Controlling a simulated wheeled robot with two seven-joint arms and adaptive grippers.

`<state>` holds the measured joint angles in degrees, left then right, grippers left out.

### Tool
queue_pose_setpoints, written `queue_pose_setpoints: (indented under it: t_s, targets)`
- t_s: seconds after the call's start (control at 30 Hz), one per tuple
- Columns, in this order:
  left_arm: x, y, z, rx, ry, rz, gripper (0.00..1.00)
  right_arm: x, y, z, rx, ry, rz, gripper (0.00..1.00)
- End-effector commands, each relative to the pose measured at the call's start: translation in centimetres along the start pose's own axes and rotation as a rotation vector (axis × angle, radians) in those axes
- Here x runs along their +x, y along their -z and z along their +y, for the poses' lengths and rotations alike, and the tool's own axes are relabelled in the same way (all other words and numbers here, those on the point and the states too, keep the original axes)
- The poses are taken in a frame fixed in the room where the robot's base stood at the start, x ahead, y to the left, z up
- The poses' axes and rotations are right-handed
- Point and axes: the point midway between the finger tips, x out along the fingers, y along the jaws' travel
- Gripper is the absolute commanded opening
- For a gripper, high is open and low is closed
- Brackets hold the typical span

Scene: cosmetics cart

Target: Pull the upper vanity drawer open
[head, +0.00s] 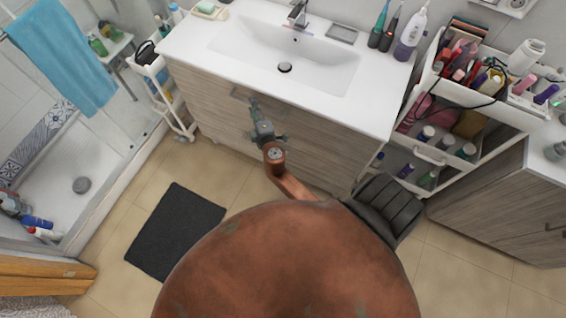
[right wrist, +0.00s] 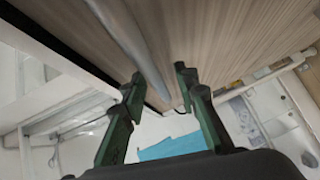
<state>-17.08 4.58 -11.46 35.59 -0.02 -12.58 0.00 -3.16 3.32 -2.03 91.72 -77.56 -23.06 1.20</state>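The vanity (head: 330,125) has a wood-grain front under a white sink top. Its upper drawer front (head: 205,92) looks flush in the head view, with a grey bar handle (head: 241,94) near the top. My right gripper (head: 256,104) is at this handle and partly covers it. In the right wrist view, the handle bar (right wrist: 135,42) runs diagonally in front of the wood drawer front (right wrist: 215,40). The fingers of the right gripper (right wrist: 160,86) are apart, with the bar's lower end showing between the tips. I cannot tell whether they touch it. My left gripper is not in view.
A white trolley (head: 440,85) full of cosmetics stands right of the vanity. A slim white rack (head: 160,95) stands to its left, beside the shower. A dark mat (head: 175,232) lies on the tiled floor in front. Bottles (head: 411,35) stand on the sink top.

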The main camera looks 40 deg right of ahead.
Motion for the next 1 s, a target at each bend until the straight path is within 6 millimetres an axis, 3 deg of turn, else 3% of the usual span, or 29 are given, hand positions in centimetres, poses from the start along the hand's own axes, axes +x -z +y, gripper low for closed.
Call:
queue_pose_setpoints:
  t_s: [0.3, 1.0]
  targets:
    - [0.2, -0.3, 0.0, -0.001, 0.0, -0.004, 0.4, -6.4, -0.4, -0.1, 0.003, 0.002, -0.009, 0.28]
    - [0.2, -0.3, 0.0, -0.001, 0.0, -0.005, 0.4, -6.6, -2.4, -13.2, 0.118, 0.253, -0.014, 0.28]
